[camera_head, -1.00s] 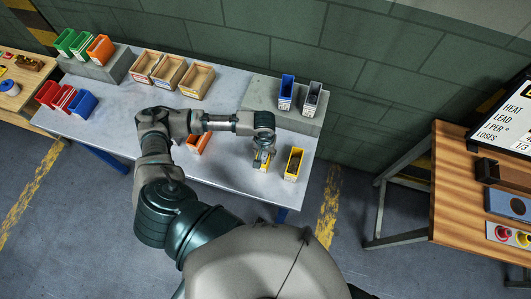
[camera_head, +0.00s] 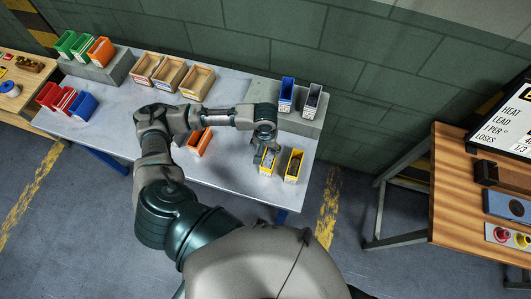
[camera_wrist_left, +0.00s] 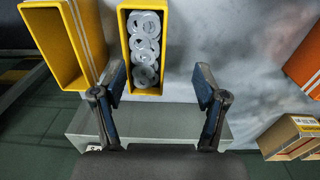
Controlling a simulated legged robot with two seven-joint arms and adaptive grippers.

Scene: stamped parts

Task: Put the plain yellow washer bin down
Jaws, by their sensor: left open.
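The plain yellow washer bin (camera_head: 266,168) stands upright near the right front corner of the grey table, partly hidden by my left gripper (camera_head: 267,150). In the left wrist view the bin (camera_wrist_left: 123,33) holds several grey washers. My left gripper also shows there (camera_wrist_left: 160,82), its fingers open and spread around the bin's near end. A gap shows on the right; the left finger is close to the bin's edge, and contact cannot be told. My right gripper is not in view.
A second yellow bin with pale stripes (camera_wrist_left: 88,32) stands close beside it, also in the head view (camera_head: 293,166). A grey block (camera_head: 262,90) behind carries a blue bin (camera_head: 286,95) and a grey bin (camera_head: 312,99). An orange bin (camera_head: 199,142) stands left. Table between is bare.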

